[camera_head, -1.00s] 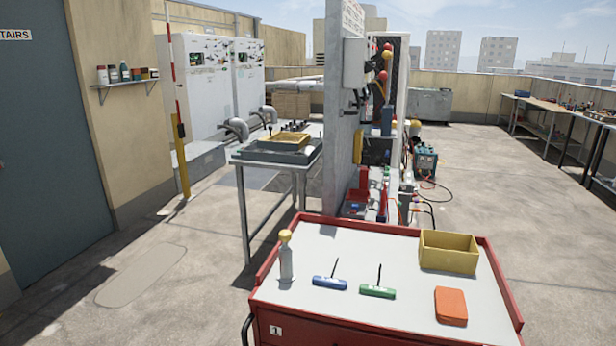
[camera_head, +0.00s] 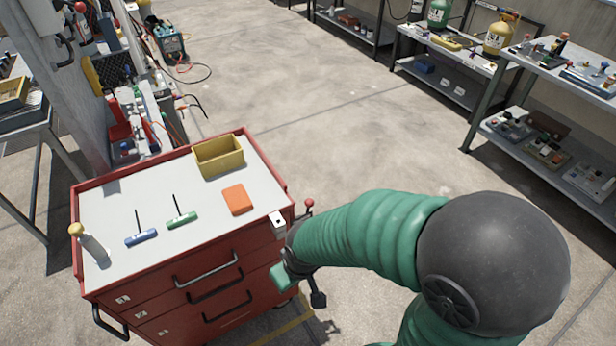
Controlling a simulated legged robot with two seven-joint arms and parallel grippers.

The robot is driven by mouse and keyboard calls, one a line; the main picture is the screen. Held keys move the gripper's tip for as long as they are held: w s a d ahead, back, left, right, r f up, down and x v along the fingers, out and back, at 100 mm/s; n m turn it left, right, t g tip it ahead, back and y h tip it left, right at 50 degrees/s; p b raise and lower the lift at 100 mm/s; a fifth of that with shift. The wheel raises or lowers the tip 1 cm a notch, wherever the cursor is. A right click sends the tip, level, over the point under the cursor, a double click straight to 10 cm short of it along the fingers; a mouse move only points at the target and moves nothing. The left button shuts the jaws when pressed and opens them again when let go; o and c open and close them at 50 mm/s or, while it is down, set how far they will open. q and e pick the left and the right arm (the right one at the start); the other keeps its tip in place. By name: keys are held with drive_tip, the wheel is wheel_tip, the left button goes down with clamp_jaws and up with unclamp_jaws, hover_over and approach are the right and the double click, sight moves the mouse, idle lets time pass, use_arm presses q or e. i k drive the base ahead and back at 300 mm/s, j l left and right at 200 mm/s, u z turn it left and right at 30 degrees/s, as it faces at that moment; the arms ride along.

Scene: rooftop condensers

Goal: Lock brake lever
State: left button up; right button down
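A red tool cart (camera_head: 170,275) stands in front of me, left of centre. A small lever with a red ball knob (camera_head: 309,203) stands up at the cart's right side; it looks like the brake lever. Its lower part is hidden behind my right wrist, and its setting cannot be told. My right arm, in a green sleeve, reaches in from the right. My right gripper (camera_head: 300,284) is low beside the cart's right side, just below the knob. Its fingers are partly hidden and small, and I see nothing held. My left gripper is not in view.
On the cart top are a yellow bin (camera_head: 219,157), an orange case (camera_head: 238,200), a green-handled tool (camera_head: 182,220), a blue-handled tool (camera_head: 141,238) and a yellow-capped bottle (camera_head: 90,245). Shelving (camera_head: 555,150) stands at right. Open floor lies behind the cart.

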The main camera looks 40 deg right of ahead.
sight(309, 203)
drive_tip(key=z, duration=1.2)
